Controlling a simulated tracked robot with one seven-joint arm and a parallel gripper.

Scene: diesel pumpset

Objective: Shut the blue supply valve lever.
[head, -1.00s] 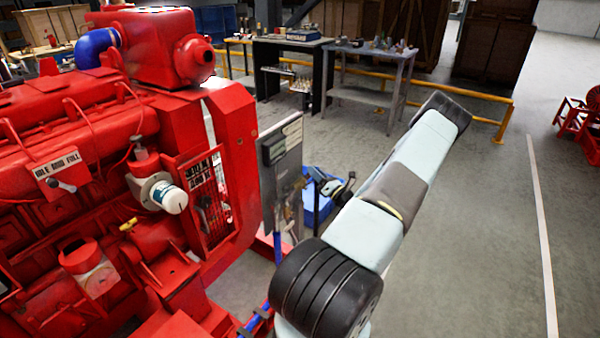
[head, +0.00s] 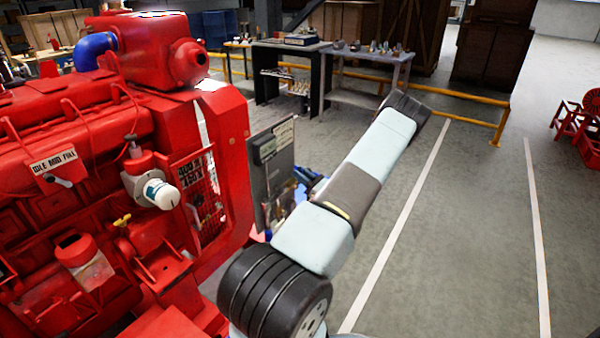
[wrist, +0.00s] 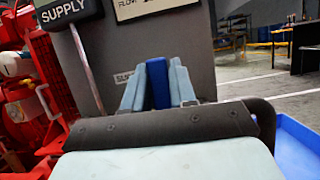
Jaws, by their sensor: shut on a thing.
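The blue lever (wrist: 157,82) stands upright in the wrist view, in front of the grey panel. My gripper (wrist: 158,90) is shut on it, with one pale finger on each side. The lever's lower end is hidden behind my gripper's body. A "SUPPLY" label (wrist: 63,14) shows at the upper left of the wrist view, with a metal rod below it. In the head view the grey panel (head: 283,150) stands right of the red engine. My arm crosses in front of that area, and my gripper's hold on the lever cannot be made out there.
The red engine (head: 75,130) fills the left of the head view, close to the panel. A blue container (wrist: 300,142) lies at the right of the wrist view. Workbenches (head: 370,65) and a yellow rail (head: 465,115) stand behind.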

